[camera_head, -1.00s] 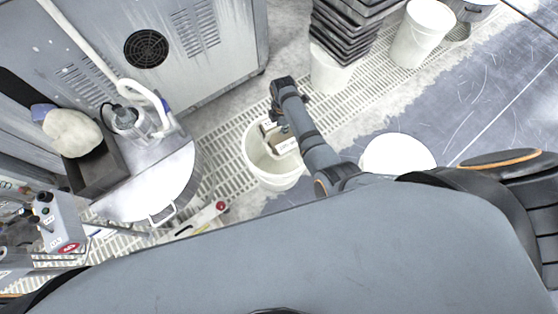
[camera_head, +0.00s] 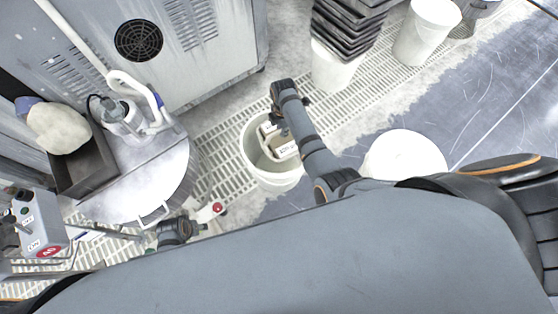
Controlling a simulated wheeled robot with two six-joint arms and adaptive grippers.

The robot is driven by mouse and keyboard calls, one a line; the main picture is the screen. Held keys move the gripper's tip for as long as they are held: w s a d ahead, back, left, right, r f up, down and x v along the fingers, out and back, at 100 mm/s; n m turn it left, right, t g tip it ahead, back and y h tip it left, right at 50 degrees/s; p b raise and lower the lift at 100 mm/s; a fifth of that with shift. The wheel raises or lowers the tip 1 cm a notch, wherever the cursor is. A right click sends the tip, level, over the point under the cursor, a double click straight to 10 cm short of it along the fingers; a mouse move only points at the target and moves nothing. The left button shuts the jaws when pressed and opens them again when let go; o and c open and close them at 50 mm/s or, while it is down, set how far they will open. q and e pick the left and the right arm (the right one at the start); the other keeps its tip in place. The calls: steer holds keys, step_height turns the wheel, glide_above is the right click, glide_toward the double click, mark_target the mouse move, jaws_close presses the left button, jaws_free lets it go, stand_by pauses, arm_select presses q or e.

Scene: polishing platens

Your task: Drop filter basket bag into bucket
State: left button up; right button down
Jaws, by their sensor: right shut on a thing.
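The white bucket (camera_head: 256,166) stands on the grated floor near the middle. Pale box-like pieces (camera_head: 285,150), one with small print, are inside its rim. My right arm reaches over the bucket, and my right gripper (camera_head: 277,122) points down at its opening. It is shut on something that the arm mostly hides. A pale lumpy bag (camera_head: 58,128), perhaps the filter basket bag, rests in a dark tray at the left. My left gripper (camera_head: 204,228) is low, left of the bucket and apart from it. Its fingers are too small to read.
A round metal drum (camera_head: 165,185) with a handle stands left of the bucket. A grey cabinet (camera_head: 190,60) is behind. A stack of black trays (camera_head: 345,35) and a white bucket (camera_head: 427,32) stand at the back. A round white lid or container (camera_head: 403,155) is to the right.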

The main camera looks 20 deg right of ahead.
steer(key=c, duration=1.3)
jaws_free()
step_height(320, 180, up, 8)
steer(key=shift+f, duration=0.25)
